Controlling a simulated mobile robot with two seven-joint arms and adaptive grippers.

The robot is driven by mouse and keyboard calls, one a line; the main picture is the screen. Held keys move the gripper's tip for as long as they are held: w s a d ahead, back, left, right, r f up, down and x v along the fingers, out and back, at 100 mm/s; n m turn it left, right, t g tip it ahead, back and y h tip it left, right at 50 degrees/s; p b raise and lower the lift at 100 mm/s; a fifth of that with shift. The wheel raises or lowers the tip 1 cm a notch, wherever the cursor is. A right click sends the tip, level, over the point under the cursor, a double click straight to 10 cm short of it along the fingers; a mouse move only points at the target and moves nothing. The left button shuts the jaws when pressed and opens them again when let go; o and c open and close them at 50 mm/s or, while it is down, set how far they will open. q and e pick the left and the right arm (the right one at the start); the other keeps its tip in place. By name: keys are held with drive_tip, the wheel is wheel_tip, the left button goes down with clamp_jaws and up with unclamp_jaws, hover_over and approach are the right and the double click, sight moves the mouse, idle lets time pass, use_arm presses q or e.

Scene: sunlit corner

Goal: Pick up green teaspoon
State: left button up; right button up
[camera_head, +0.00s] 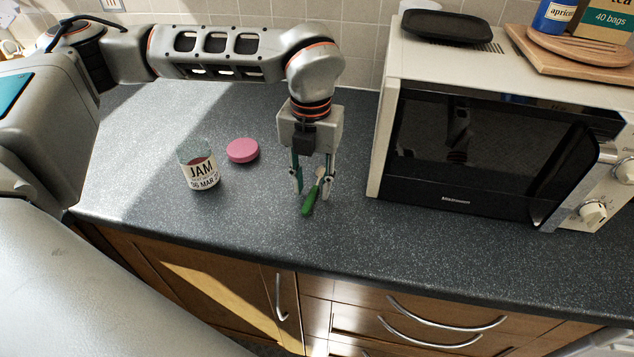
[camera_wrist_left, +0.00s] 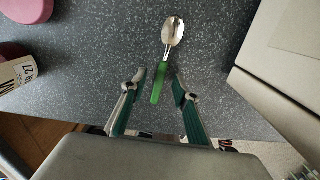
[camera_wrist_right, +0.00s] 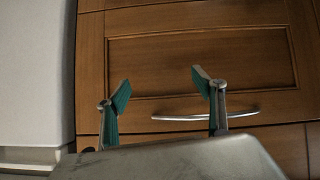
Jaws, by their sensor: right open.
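The green teaspoon (camera_head: 310,200) lies on the dark speckled worktop, left of the microwave. Its green handle points toward the front edge and its metal bowl points back. My left gripper (camera_head: 312,190) is above it, pointing down, with its fingers apart on either side of the handle. In the left wrist view the teaspoon (camera_wrist_left: 158,83) shows whole, with the end of its handle between the open fingertips (camera_wrist_left: 158,80); I see no contact. My right gripper (camera_wrist_right: 160,88) is open and empty, facing a wooden drawer front.
A jam jar (camera_head: 201,172) and a pink lid (camera_head: 242,150) stand left of my left gripper. The microwave (camera_head: 460,140) stands close on the right. The worktop between jar and gripper is clear. Drawer handles (camera_head: 430,335) stick out below the worktop's front edge.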

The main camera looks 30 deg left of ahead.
use_arm(q)
drive_tip(key=shift+f, duration=0.45)
drive_tip(key=shift+c, duration=0.4)
clamp_jaws()
drive_tip(key=shift+r, duration=0.1)
